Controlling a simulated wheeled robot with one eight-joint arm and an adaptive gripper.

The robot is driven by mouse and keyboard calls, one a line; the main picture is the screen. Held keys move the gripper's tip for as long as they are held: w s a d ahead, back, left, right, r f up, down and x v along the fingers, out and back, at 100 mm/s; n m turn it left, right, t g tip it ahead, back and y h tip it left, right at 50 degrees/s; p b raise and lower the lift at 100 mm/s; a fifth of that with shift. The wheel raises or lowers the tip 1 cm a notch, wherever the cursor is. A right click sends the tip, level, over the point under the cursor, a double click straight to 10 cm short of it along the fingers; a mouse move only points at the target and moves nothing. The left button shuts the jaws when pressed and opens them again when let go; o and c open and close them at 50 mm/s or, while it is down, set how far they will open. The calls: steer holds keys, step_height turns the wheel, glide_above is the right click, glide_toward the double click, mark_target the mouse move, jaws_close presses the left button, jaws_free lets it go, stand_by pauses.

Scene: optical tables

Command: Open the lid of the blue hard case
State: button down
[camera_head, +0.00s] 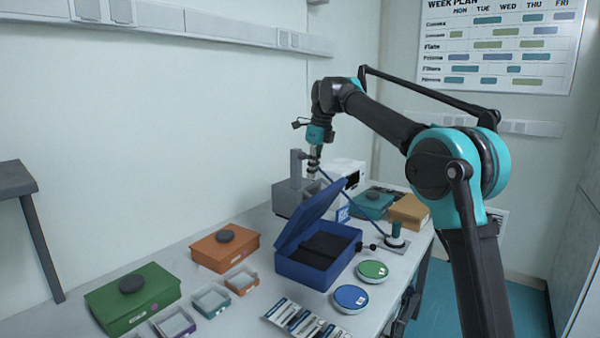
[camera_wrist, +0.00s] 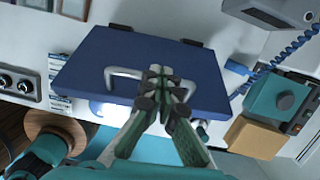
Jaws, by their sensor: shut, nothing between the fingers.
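The blue hard case (camera_head: 315,268) stands on the white table in the head view. Its lid (camera_head: 308,217) is raised and tilted, so the dark inside shows. My gripper (camera_head: 312,172) is above the raised lid, at the end of the downward-pointing arm. In the wrist view, a broad blue panel of the case (camera_wrist: 120,62) with a pale handle (camera_wrist: 125,73) lies beyond the fingers. My gripper also shows there (camera_wrist: 158,78), its fingers shut and empty, overlapping the panel near the handle. I cannot tell whether they touch it.
A green box (camera_head: 135,300) and an orange box (camera_head: 226,250) stand left of the case, with small trays (camera_head: 241,280) nearby. Two round discs (camera_head: 351,297) lie at the front right. A cardboard box (camera_head: 409,212) and teal box (camera_head: 372,205) stand behind right.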

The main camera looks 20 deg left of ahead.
step_height(320, 180, up, 10)
steer(key=d, duration=0.2)
steer(key=s+d+f+t+y, duration=0.3)
steer(key=s+d+f+y, duration=0.2)
steer(key=d+f+y, duration=0.55)
steer(key=x, duration=0.9)
steer(key=shift+w+a+r, duration=0.2)
